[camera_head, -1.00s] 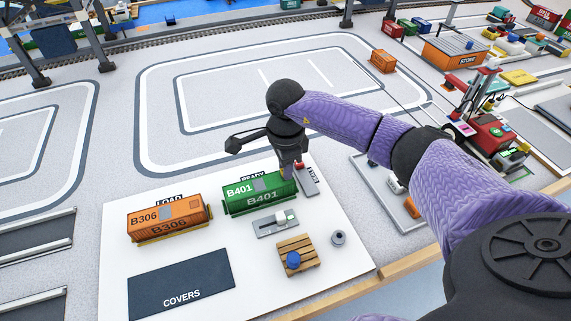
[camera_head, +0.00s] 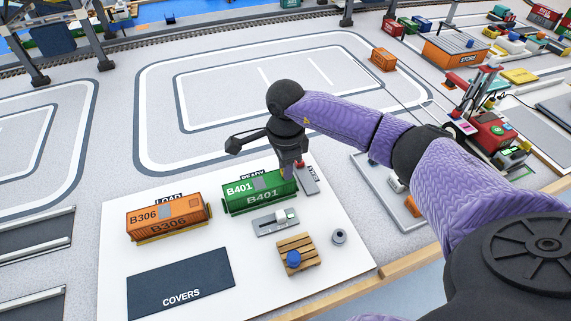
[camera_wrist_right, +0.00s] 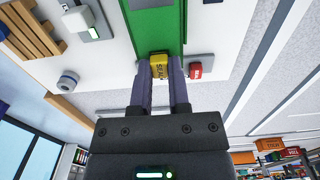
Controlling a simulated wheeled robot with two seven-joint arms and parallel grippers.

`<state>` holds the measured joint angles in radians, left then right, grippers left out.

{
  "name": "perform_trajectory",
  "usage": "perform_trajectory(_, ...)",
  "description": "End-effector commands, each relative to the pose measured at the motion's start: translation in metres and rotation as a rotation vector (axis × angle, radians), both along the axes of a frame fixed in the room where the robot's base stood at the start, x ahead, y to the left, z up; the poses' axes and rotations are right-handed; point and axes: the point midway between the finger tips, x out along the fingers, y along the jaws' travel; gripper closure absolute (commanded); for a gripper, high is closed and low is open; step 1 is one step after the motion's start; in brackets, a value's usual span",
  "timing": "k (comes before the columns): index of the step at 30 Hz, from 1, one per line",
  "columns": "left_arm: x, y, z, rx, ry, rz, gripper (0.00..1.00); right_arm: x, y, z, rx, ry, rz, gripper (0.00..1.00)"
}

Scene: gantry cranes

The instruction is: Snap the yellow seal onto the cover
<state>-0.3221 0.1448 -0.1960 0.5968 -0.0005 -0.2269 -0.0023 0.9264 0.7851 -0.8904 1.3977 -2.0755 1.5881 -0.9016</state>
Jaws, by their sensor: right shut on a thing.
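The yellow seal (camera_wrist_right: 159,70) is between the fingertips of my right gripper (camera_wrist_right: 160,66), which is shut on it, in the right wrist view. The seal is at the end of the green container B401 (camera_head: 260,198), seeming to touch or nearly touch it; I cannot tell which. In the head view my right gripper (camera_head: 287,174) is over the container's right end and hides the seal. A grey square plate (camera_head: 259,184), perhaps the cover, lies on top of the container. It also shows at the top edge of the wrist view (camera_wrist_right: 150,3). My left gripper is not in view.
An orange container B306 (camera_head: 165,218) stands left of the green one. A grey slider device (camera_head: 275,223), wooden pallet (camera_head: 300,263) and round grey knob (camera_head: 338,237) stand in front. The dark COVERS mat (camera_head: 180,280) is bare.

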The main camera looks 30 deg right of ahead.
Motion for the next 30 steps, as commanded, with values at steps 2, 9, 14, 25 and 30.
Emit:
perform_trajectory(2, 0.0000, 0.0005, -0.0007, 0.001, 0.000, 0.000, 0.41, 0.0001, -0.0001, -0.0009, 0.000, 0.000, 0.000, 1.00)
perform_trajectory(9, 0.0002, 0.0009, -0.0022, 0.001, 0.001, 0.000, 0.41, 0.0000, -0.0001, -0.0028, 0.000, 0.000, 0.000, 1.00)
perform_trajectory(14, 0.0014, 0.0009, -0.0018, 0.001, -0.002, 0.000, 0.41, 0.0001, -0.0001, -0.0023, 0.000, 0.000, 0.000, 0.45)
perform_trajectory(25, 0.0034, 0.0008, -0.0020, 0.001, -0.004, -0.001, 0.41, 0.0001, 0.0000, -0.0024, 0.000, 0.000, 0.000, 0.04)
perform_trajectory(30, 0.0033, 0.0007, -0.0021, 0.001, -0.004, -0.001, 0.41, 0.0001, 0.0000, -0.0023, 0.000, 0.000, 0.000, 0.02)
